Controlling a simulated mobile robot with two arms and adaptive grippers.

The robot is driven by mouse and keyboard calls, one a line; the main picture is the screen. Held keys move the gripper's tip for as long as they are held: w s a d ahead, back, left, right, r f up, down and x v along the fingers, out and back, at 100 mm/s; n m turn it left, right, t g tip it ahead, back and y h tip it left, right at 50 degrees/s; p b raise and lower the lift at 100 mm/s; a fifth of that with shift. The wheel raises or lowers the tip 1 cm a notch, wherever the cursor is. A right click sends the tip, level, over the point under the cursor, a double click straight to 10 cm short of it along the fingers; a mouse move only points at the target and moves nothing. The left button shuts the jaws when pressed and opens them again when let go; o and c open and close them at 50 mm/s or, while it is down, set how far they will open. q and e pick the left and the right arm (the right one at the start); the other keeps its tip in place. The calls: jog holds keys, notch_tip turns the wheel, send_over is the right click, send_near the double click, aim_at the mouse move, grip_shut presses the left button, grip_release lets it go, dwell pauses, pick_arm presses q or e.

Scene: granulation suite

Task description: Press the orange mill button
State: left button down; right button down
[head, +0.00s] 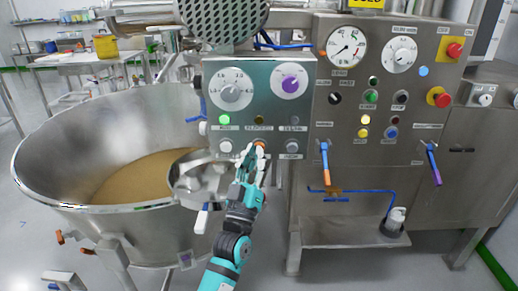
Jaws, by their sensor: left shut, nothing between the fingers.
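The orange mill button (260,145) is a small round orange button in the bottom row of the left control panel (213,115). It is partly hidden behind my fingers. My left gripper (255,152) is shut and empty, with its fingertips at the orange button. I cannot tell whether the tips touch it. A pale button (226,146) is to its left and another pale button (292,146) is to its right. My right gripper is not in view.
A large steel bowl (40,165) with tan powder stands at the left. The right panel holds gauges, red emergency knobs (438,97), and blue-handled valves (325,160). A steel shelf (340,232) juts out below. Tables stand at the back left.

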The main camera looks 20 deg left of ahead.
pick_arm(q)
jog(key=shift+w, duration=0.15)
dwell(0.6)
jog(key=shift+w+a, duration=0.15)
jog(key=shift+w, duration=0.15)
jog(key=shift+w+a, duration=0.1)
jog(key=shift+w, duration=0.25)
dwell(0.6)
jog(key=shift+a+r, duration=0.15)
jog(key=shift+r, duration=0.25)
dwell(0.6)
jog(key=shift+s+d+f, duration=0.35)
jog(key=shift+s+d, duration=0.05)
jog(key=shift+s, duration=0.2)
